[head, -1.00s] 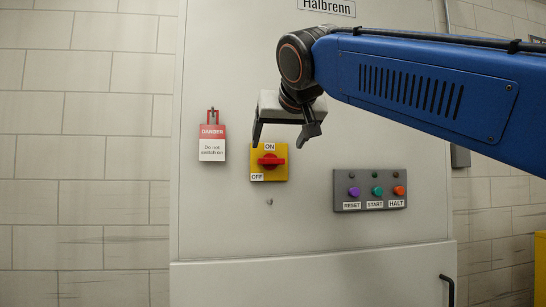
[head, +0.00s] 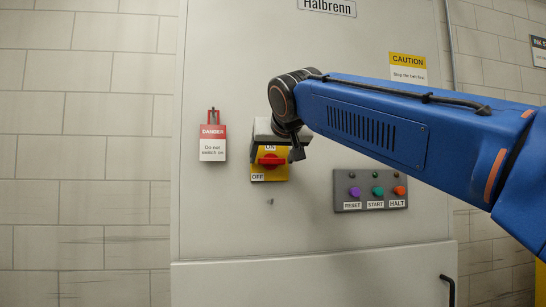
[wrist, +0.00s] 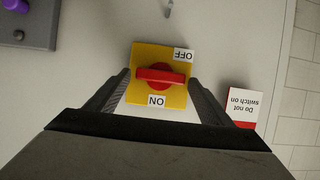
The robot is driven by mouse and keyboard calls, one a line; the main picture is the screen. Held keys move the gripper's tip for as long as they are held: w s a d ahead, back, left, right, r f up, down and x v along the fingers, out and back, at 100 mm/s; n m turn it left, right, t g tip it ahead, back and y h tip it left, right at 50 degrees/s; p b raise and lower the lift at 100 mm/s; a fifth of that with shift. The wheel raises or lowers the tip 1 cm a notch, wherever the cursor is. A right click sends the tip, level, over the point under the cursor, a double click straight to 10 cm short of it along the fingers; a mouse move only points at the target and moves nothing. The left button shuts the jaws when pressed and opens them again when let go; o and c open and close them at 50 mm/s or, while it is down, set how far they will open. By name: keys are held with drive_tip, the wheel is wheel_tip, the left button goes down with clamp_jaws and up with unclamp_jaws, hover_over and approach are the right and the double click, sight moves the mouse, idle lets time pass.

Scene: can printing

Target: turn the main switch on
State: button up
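The main switch is a red rotary knob (head: 271,160) on a yellow square plate (head: 284,176) on the grey cabinet door. Its handle lies horizontal. The ON label is at the plate's top and the OFF label (head: 257,177) at its lower left. In the wrist view the red knob (wrist: 160,76) appears upside down, between my fingers. My gripper (head: 276,148) is open and empty at the upper part of the plate. Its fingers (wrist: 159,82) spread to either side of the knob, and I see no contact with it.
A red and white tag (head: 212,145) reading "DANGER Do not switch on" hangs left of the switch. A grey button panel (head: 370,203) with RESET, START and HALT is at lower right. A yellow CAUTION sign (head: 407,61) is at upper right.

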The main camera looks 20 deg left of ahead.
drive_tip(key=c, duration=0.8)
drive_tip(key=n, duration=0.1)
drive_tip(key=n+t+h, duration=0.1)
drive_tip(key=shift+s+a+n, duration=0.15)
drive_tip(key=shift+a+n, duration=0.15)
drive_tip(key=shift+n, duration=0.1)
drive_tip(key=shift+s+a+f+n+t+h, duration=0.15)
drive_tip(key=shift+n+t+h, duration=0.65)
drive_tip(key=shift+n, duration=0.4)
drive_tip(key=n, duration=0.1)
drive_tip(key=n+t+h, duration=0.1)
drive_tip(key=n+t, duration=0.1)
drive_tip(key=n, duration=0.1)
drive_tip(key=shift+s+a+f, duration=0.1)
drive_tip(key=shift+a+f, duration=0.1)
drive_tip(key=shift+f, duration=0.1)
drive_tip(key=n, duration=0.2)
drive_tip(key=n+t, duration=0.1)
drive_tip(key=n, duration=0.1)
drive_tip(key=shift+f+t+h, duration=0.3)
drive_tip(key=shift+f, duration=0.05)
drive_tip(key=shift+n, duration=0.3)
drive_tip(key=o, duration=1)
